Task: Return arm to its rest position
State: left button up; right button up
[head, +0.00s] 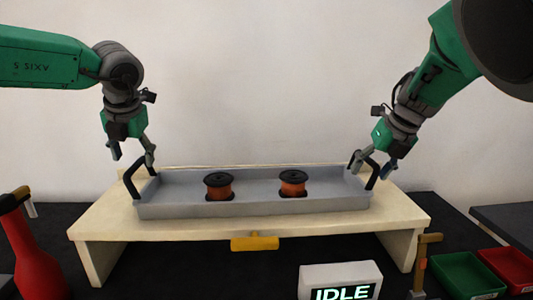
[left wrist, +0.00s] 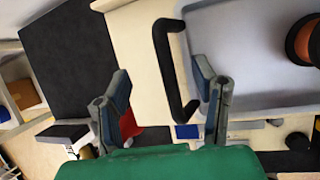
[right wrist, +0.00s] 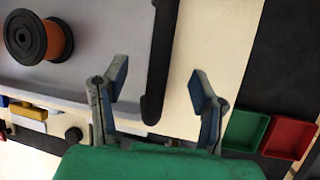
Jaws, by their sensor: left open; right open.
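My left gripper (head: 132,158) is open above the left end of a grey tray (head: 250,211), close to the tray's black left handle (head: 130,184). In the left wrist view the open left fingers (left wrist: 163,100) straddle that handle (left wrist: 168,72) in the picture; whether they touch it cannot be told. My right gripper (head: 370,168) is open at the tray's black right handle (head: 372,174). In the right wrist view its fingers (right wrist: 158,95) are apart, with the handle (right wrist: 158,70) between them in the picture. Both grippers look empty.
Two black-and-orange spools (head: 218,188) (head: 293,185) stand in the tray. The tray sits on a cream raised stand (head: 100,222). A red bottle (head: 20,250) is at left. A white IDLE display (head: 340,278), a green bin (head: 463,275) and a red bin (head: 510,266) are at front right.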

pick_arm(q)
jog(key=shift+x, duration=1.85)
jog(key=shift+s+r, duration=0.1)
jog(key=shift+r, duration=0.15)
